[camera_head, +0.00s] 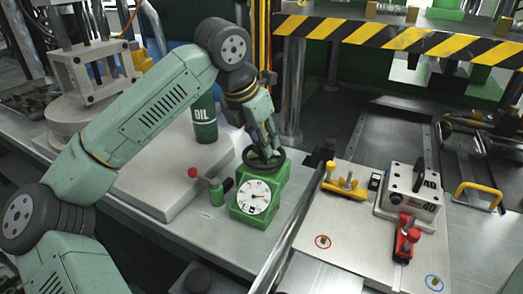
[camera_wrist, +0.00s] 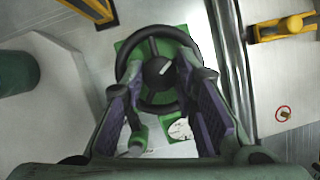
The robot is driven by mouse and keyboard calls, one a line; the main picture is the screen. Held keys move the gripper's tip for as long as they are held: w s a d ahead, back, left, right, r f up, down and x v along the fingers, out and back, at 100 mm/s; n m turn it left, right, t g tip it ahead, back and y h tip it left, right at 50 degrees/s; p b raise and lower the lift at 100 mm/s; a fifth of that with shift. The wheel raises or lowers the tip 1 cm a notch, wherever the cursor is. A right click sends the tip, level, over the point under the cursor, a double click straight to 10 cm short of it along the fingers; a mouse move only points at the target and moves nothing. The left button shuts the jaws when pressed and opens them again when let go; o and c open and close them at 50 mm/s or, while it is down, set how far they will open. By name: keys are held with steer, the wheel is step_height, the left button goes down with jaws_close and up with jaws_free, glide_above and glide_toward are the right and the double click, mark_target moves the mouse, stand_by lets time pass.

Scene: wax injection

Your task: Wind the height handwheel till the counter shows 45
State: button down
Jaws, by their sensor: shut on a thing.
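The black handwheel (camera_head: 281,161) lies on top of a green housing (camera_head: 274,190). In the wrist view the handwheel (camera_wrist: 151,34) is a dark ring with a hub bearing a light mark. A round white dial (camera_head: 254,196) is on the housing's front; a small dark window low on it may be the counter, but its digits are too small to read. My gripper (camera_head: 265,152) reaches down from above and is shut on the handwheel. In the wrist view, the fingers of my gripper (camera_wrist: 160,72) stand at the left and right of the wheel, partly covering its rim and the dial.
A red-knobbed lever (camera_head: 194,173) stands left of the housing, near a green OIL bottle (camera_head: 204,122). At right, a plate carries a yellow clamp (camera_head: 343,182), a red clamp (camera_head: 405,241) and a metal block (camera_head: 403,195) marked 40. A striped beam (camera_head: 400,38) crosses behind.

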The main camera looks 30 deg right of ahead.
steer(key=n+t+b, duration=0.1)
steer(key=n+b, duration=0.1)
steer(key=n, duration=0.1)
steer(key=n+t+y+b, duration=0.1)
steer(key=n+b, duration=0.2)
steer(key=shift+s+d+f+n, duration=0.1)
steer(key=shift+n, duration=0.2)
steer(key=shift+s+d+n+t+y+b, duration=0.1)
steer(key=shift+n+t+y+b, duration=0.5)
steer(key=shift+n, duration=1.3)
steer(key=c, duration=1.3)
jaws_free()
steer(key=v, duration=1.2)
steer(key=shift+d+r, duration=0.15)
steer(key=shift+r, duration=0.1)
